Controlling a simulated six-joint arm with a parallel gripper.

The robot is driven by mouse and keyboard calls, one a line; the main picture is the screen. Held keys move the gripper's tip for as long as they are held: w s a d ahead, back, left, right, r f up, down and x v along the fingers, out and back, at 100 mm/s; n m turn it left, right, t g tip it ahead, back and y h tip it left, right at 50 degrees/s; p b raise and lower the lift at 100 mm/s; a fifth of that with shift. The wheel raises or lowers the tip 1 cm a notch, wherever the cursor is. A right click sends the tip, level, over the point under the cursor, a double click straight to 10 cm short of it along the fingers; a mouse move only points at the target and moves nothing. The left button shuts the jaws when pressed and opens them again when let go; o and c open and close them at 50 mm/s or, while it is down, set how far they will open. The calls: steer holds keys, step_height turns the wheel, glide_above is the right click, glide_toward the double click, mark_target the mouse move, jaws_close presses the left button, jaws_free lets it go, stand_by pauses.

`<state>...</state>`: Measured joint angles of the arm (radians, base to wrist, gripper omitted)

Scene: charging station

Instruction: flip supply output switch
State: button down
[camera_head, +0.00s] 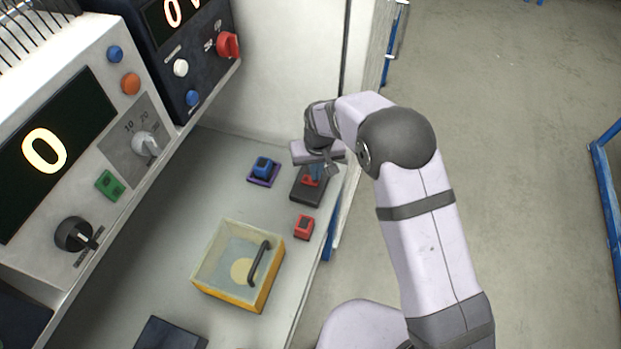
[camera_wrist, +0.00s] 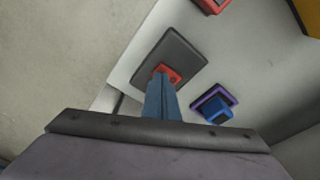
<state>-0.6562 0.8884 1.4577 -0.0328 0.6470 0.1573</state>
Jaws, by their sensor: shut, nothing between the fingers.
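My gripper (camera_head: 318,171) is shut and empty, pointing down over a dark plate (camera_head: 307,195) with a red part (camera_head: 311,181) on it, at the bench's right edge. In the wrist view the blue fingertips (camera_wrist: 160,78) overlap the edge of the red part (camera_wrist: 175,77); I cannot tell whether they touch it. The light grey supply unit (camera_head: 150,85) shows 0 at the left. It carries a green rocker switch (camera_head: 110,186), a black knob (camera_head: 75,234) and a grey knob (camera_head: 146,143). No readable label shows which control is the output switch.
A blue block on a purple base (camera_head: 263,171) and a red block (camera_head: 304,227) sit near my gripper. A yellow box with a clear lid (camera_head: 238,265) stands nearer. A dark unit (camera_head: 190,60) with a red knob stands behind. Bare bench lies between the supply and the box.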

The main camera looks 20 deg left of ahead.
steer(key=shift+f+b, duration=0.45)
steer(key=shift+f, duration=0.25)
stand_by(0.4)
steer(key=shift+r, duration=0.1)
step_height(320, 180, up, 7)
steer(key=p, duration=0.4)
steer(key=shift+p, duration=0.35)
stand_by(0.6)
steer(key=s+d+f+n+g+h, duration=0.1)
steer(key=s+d+f+g+h, duration=0.25)
steer(key=s+d, duration=1.2)
steer(key=s+d+r+m+y, duration=0.2)
steer(key=s+d+r+m, duration=0.2)
steer(key=s+d+r, duration=0.6)
steer(key=w+d+r+m+t, duration=0.2)
steer(key=w+d+r+m, duration=0.1)
steer(key=w+d, duration=0.2)
steer(key=shift+d+r+y, duration=0.15)
steer(key=shift+d+y, duration=0.2)
steer(key=shift+d, duration=0.45)
